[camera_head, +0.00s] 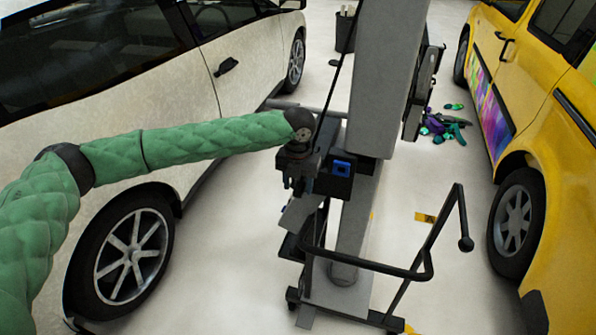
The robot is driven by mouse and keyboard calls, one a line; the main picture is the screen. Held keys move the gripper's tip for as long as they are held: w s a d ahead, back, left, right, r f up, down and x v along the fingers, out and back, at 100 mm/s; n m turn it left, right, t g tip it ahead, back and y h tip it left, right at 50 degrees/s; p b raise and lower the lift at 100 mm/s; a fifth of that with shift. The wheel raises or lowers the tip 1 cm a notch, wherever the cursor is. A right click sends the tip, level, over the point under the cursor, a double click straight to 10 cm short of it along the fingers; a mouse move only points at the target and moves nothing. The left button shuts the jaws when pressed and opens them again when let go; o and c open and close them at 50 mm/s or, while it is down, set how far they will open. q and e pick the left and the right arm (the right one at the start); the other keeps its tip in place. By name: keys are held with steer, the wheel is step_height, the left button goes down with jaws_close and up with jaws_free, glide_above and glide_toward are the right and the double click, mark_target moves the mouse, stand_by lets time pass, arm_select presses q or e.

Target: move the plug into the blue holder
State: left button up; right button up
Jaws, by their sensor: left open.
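The blue holder (341,168) is a small blue square socket on a dark box fixed to the grey column of a wheeled stand. My left gripper (297,186) is at the end of the green-sleeved arm, pointing down just left of the dark box. It is open, but its fingers are small and dark against the stand. I cannot make out a plug in this view; it may be hidden by the gripper or the dark parts around it. My right gripper is not in view.
The wheeled stand has a grey column (385,75) and a black handlebar (370,265) in front. A white car (190,90) stands left and a yellow van (560,130) right. Loose green and purple pieces (445,125) lie on the floor behind.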

arm_select(q)
steer(key=shift+f, duration=0.6)
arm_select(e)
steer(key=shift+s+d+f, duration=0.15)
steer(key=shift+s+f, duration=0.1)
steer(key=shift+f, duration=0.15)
arm_select(q)
jaws_close()
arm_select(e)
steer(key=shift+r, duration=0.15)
arm_select(q)
steer(key=shift+s+a+p, duration=0.2)
steer(key=shift+s+p, duration=0.45)
steer(key=shift+s, duration=0.1)
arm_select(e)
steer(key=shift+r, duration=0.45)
